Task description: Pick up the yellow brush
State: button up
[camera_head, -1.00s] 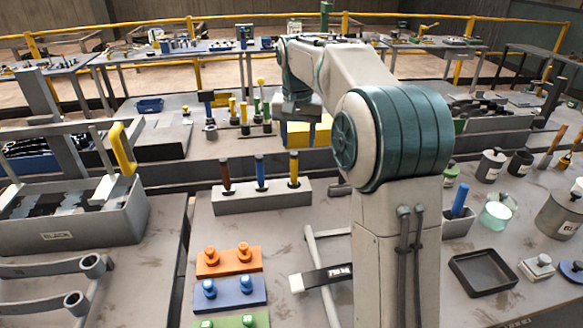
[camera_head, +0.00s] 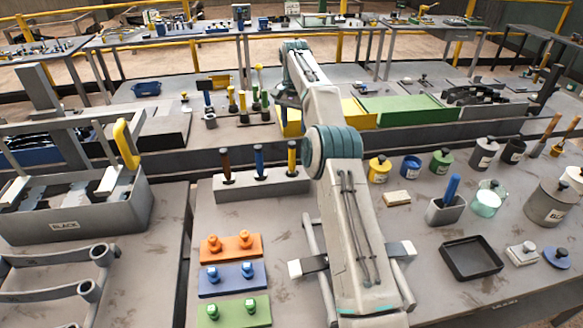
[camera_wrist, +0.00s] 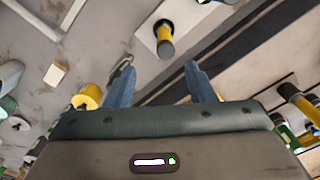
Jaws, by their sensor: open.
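The yellow brush (camera_head: 292,157) stands upright by its yellow handle at the right end of a grey holder block (camera_head: 240,191), beside a blue (camera_head: 259,160) and a brown (camera_head: 226,165) handle. In the wrist view a yellow handle (camera_wrist: 165,42) with a dark end, seemingly this brush, stands in a pale block (camera_wrist: 148,24). My gripper (camera_wrist: 162,82) is open, with its two blue fingers apart and nothing between them. The handle shows beyond the fingertips, apart from them. In the head view the fingers are hidden behind my wrist.
Other yellow and green handles (camera_head: 243,103) stand behind the holder. Yellow and green boxes (camera_head: 410,110) lie behind my arm. Orange, blue (camera_head: 233,279) and green knob plates lie in front. Lidded pots (camera_head: 379,169) and a black tray (camera_head: 471,258) are at right.

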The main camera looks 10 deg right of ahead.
aim_at(294, 144)
notch_tip(294, 144, down, 6)
jog(key=shift+r, duration=0.25)
jog(key=shift+w+a+f+p, duration=0.15)
jog(key=shift+f+p, duration=0.1)
jog(key=shift+f, duration=1.25)
jog(key=shift+w+a+f+p, duration=0.1)
jog(key=shift+w+f+p, duration=0.1)
jog(key=shift+f, duration=1.25)
jog(key=shift+c, duration=0.2)
jog(key=c, duration=1)
